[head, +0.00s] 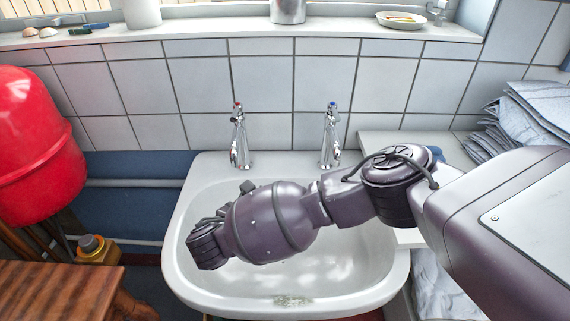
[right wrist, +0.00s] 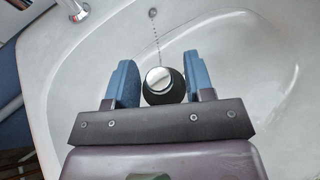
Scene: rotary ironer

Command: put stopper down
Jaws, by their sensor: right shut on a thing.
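My right gripper (right wrist: 160,82) is shut on the stopper (right wrist: 162,88), a dark round piece with a shiny top, between its blue fingers. In the right wrist view it is over the white sink (right wrist: 270,55). A thin chain runs from near the stopper up to a small fitting (right wrist: 152,12) on the basin wall. In the head view my right arm reaches from the right across the sink (head: 350,295), and the gripper end (head: 207,246) is over the left part of the basin. The stopper is hidden there. My left gripper is out of view.
Two chrome taps (head: 239,140) (head: 330,140) stand at the back rim. Folded cloths (head: 525,115) lie at the right. A red tank (head: 35,145) and a wooden table (head: 60,295) are at the left. A windowsill (head: 220,28) runs behind.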

